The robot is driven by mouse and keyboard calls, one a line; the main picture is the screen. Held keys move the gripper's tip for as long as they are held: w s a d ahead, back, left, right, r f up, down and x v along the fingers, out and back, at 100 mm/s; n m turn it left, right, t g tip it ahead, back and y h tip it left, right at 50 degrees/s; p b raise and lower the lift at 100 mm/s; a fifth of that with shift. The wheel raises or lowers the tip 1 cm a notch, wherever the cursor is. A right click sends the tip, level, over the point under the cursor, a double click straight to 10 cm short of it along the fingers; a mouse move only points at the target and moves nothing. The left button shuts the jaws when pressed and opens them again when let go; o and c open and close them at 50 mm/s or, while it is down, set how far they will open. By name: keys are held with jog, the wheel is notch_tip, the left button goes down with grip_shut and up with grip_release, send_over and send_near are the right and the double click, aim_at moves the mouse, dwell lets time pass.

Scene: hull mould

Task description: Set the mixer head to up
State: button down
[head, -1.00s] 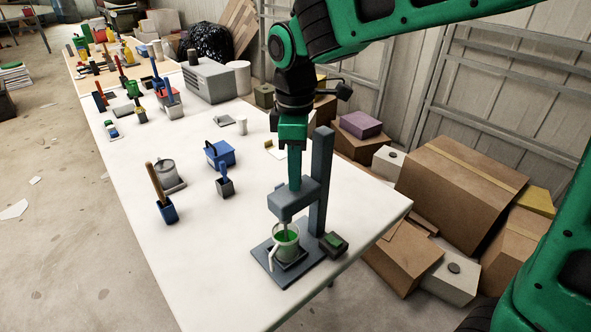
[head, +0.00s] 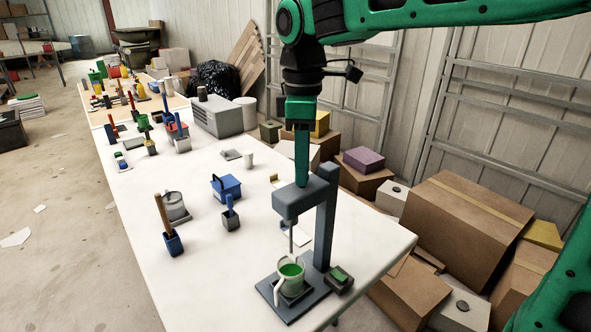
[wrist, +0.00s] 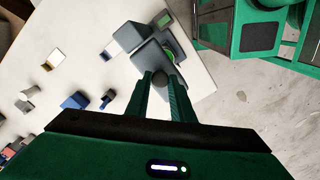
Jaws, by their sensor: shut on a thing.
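The mixer stands near the front end of the white table, with a grey-blue head (head: 298,201) on an upright column (head: 325,218). The head is high on the column. I cannot tell whether the rod's tip is clear of the cup's rim. My gripper (head: 302,180) points down on top of the head. In the wrist view its fingers (wrist: 159,82) are shut on a dark round knob (wrist: 159,79) of the mixer head.
A small box with a green top (head: 339,278) sits beside the mixer base. Cardboard boxes (head: 455,225) crowd the floor right of the table.

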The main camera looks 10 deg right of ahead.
jog(key=shift+w+r, duration=0.25)
jog(key=c, duration=1.5)
grip_release()
jog(key=shift+c, duration=0.2)
jog(key=shift+s+f, duration=0.1)
notch_tip(320, 180, up, 11)
jog(key=shift+d+f, duration=0.15)
jog(key=s+d+f+m, duration=0.2)
jog(key=d+f+m, duration=0.4)
jog(key=d, duration=0.6)
jog(key=s+d+f+m, duration=1.5)
jog(key=s+d+f, duration=0.2)
jog(key=s, duration=0.3)
jog(key=shift+s+d+f, duration=0.15)
jog(key=shift+s+f, duration=0.2)
jog(key=shift+f, duration=0.55)
